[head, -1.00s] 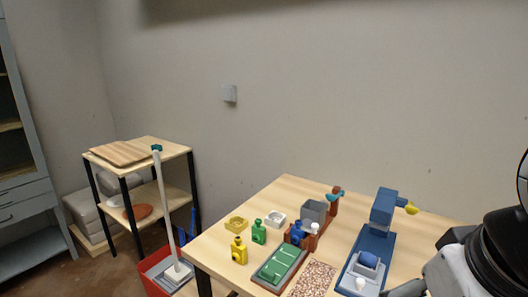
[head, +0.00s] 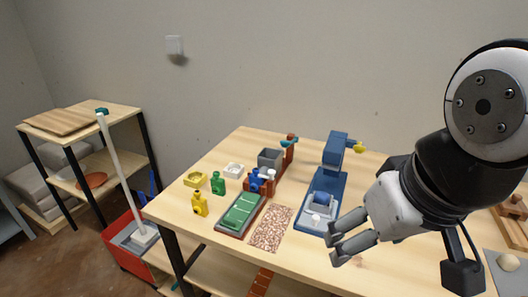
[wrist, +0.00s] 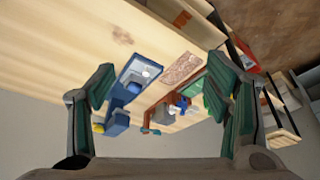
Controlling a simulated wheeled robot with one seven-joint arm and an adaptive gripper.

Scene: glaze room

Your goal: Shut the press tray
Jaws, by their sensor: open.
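The blue press (head: 335,150) stands toward the back of the wooden table, with a yellow handle (head: 360,147) at its top right. Its grey tray (head: 307,211) is at the front end of the blue base and carries a white knob (head: 316,217). The tray looks slid out toward the table's front. The press (wrist: 117,118) and white knob (wrist: 146,74) also show in the wrist view, between my fingers. My gripper (head: 336,241) is open and empty, just right of and in front of the tray, apart from it.
Left of the press lie a speckled mat (head: 270,229) and a green panel (head: 241,213). Yellow and green bottles (head: 218,183), small bowls and a grey box (head: 270,158) stand farther left. A wooden rack (head: 514,207) is at the far right. The table front beside the mat is clear.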

